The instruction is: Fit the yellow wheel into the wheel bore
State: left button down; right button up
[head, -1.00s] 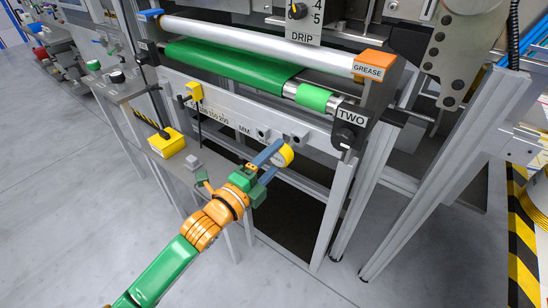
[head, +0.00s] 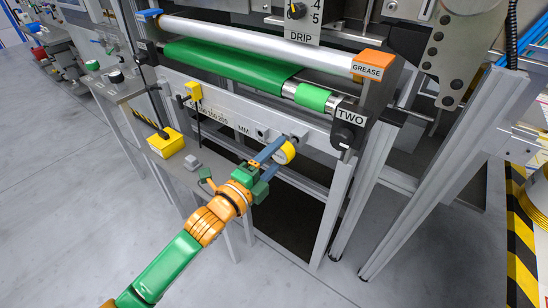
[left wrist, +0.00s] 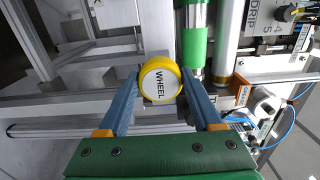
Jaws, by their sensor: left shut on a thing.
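The yellow wheel (head: 283,154) has a white face. In the left wrist view the wheel (left wrist: 159,80) shows the word WHEEL, turned sideways. My left gripper (head: 280,149) has blue fingers, shut on the wheel from both sides. It holds the wheel in the air just in front of the grey rail (head: 230,120). Short round grey fittings (head: 262,132) stick out of the rail, one close behind and above the wheel. I cannot tell which one is the wheel bore, nor whether the wheel touches it. My right gripper is not in view.
Above the rail are a green roller (head: 225,65) and a silver roller (head: 260,45). A GREASE block (head: 369,65) and a TWO plate (head: 350,117) stand to the right. A yellow box (head: 166,142) sits on the left shelf. Below the rail is an open frame.

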aim_at(277, 156)
pick_arm(q)
jog(key=shift+w+d, duration=0.4)
jog(key=shift+w, duration=0.1)
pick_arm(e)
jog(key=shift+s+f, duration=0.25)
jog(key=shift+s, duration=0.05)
pick_arm(q)
jog(key=shift+b+x, duration=0.55)
jog(key=shift+x, duration=0.3)
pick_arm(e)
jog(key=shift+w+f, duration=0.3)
pick_arm(q)
grip_release()
jog(key=p+v, duration=0.1)
jog(key=v, duration=0.6)
jog(key=shift+s, duration=0.1)
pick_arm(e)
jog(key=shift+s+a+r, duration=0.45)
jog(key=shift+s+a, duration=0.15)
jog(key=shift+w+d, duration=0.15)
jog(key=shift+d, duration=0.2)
